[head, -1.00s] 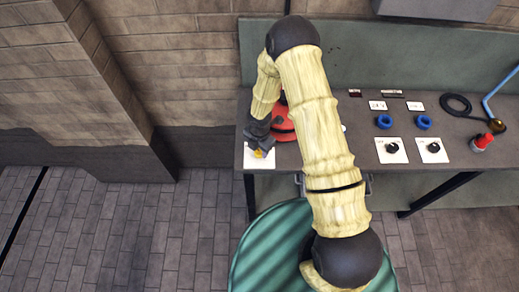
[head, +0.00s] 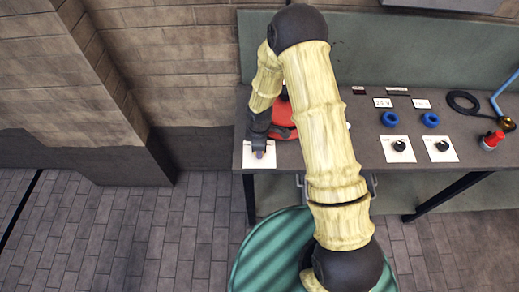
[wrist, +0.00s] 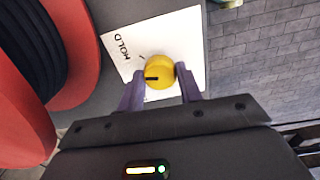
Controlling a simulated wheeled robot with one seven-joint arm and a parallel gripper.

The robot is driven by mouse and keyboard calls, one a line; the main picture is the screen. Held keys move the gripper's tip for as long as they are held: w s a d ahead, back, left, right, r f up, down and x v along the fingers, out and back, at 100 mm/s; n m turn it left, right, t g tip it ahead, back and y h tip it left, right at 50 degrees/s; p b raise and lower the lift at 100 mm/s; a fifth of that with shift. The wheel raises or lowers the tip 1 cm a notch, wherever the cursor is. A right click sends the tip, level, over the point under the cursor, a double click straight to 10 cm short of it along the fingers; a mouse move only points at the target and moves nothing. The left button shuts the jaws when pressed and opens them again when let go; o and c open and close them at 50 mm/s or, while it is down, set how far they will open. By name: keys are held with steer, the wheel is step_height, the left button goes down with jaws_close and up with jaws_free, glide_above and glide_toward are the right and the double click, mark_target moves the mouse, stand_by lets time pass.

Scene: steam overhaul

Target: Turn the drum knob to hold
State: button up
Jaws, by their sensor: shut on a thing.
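The drum knob (wrist: 159,73) is round and yellow with a black pointer line. It sits on a white card (wrist: 190,50) that bears the word HOLD at its upper left in the wrist view. The pointer line lies toward the left there, below the word and a short tick mark. My gripper (wrist: 160,84) has its purple fingers on either side of the knob and is shut on it. In the head view my gripper (head: 258,153) is over the white card (head: 247,164) at the bench's left front corner, hiding most of the knob.
A red drum with dark coils (wrist: 75,45) stands close beside the card. The bench (head: 360,150) also carries two black knobs on white cards, two blue rings (head: 390,119), a red-capped fitting (head: 491,140) and a black cable loop. Brick wall lies to the left.

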steer(key=m+b, duration=0.2)
steer(key=m, duration=0.4)
steer(key=shift+b, duration=0.35)
steer(key=shift+m, duration=0.3)
steer(key=o, duration=1)
steer(key=shift+r, duration=0.15)
step_height(320, 180, up, 17)
steer(key=shift+r+b, duration=0.1)
steer(key=shift+b, duration=1.05)
